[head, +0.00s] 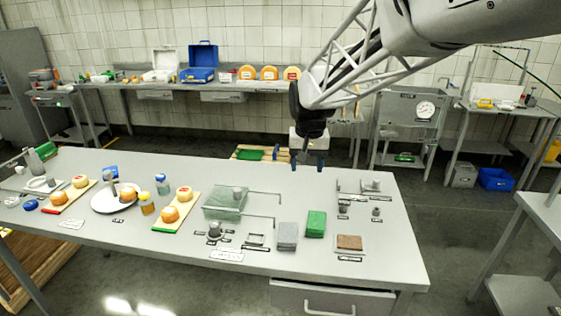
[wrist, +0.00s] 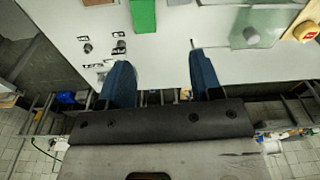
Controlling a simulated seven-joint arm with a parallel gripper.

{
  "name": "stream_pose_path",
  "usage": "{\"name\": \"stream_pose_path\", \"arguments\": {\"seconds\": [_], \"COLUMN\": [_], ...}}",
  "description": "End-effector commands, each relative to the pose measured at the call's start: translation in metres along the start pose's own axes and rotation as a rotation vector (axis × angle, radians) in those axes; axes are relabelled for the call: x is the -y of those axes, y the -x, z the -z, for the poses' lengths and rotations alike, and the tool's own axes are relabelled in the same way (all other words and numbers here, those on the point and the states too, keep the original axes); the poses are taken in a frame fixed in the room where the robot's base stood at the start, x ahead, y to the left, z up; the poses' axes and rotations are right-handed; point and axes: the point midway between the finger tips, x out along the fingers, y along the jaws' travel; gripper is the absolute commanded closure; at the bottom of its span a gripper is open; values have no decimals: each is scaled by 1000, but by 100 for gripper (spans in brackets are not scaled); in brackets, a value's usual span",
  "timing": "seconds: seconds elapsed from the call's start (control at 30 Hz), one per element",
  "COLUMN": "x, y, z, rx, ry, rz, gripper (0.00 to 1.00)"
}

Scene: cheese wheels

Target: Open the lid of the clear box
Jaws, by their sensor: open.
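The clear box (head: 224,203) stands near the middle of the table in the head view, a low greenish see-through box with a grey round piece (head: 237,190) on its top. Its lid looks closed. Part of the box also shows at the upper right of the wrist view (wrist: 270,18), with the round grey piece (wrist: 250,35) on it. My gripper (head: 307,166) hangs over the table's far edge, to the right of the box and apart from it. In the wrist view its two blue fingers (wrist: 162,68) are spread wide with nothing between them.
Thin metal rods (head: 262,192) reach right from beside the box. Right of it lie grey pads (head: 288,236), a green block (head: 316,223) and a brown block (head: 350,242). Boards with cheese wheels (head: 184,194) lie left. The tabletop (head: 375,270) has clear room front right.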

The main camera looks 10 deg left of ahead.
Motion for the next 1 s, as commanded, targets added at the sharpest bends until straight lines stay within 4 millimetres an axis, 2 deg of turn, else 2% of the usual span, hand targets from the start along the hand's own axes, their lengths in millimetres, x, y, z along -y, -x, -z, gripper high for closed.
{"name": "stream_pose_path", "arguments": {"seconds": [0.2,0.6,0.8,1.0], "x": [48,140,187,216], "y": [-28,-88,-122,-143], "z": [42,104,125,137], "rx": [23,60,76,85], "ry": [21,56,72,80], "rz": [-1,-5,-10,-12], "gripper": [41,41,41,41]}}
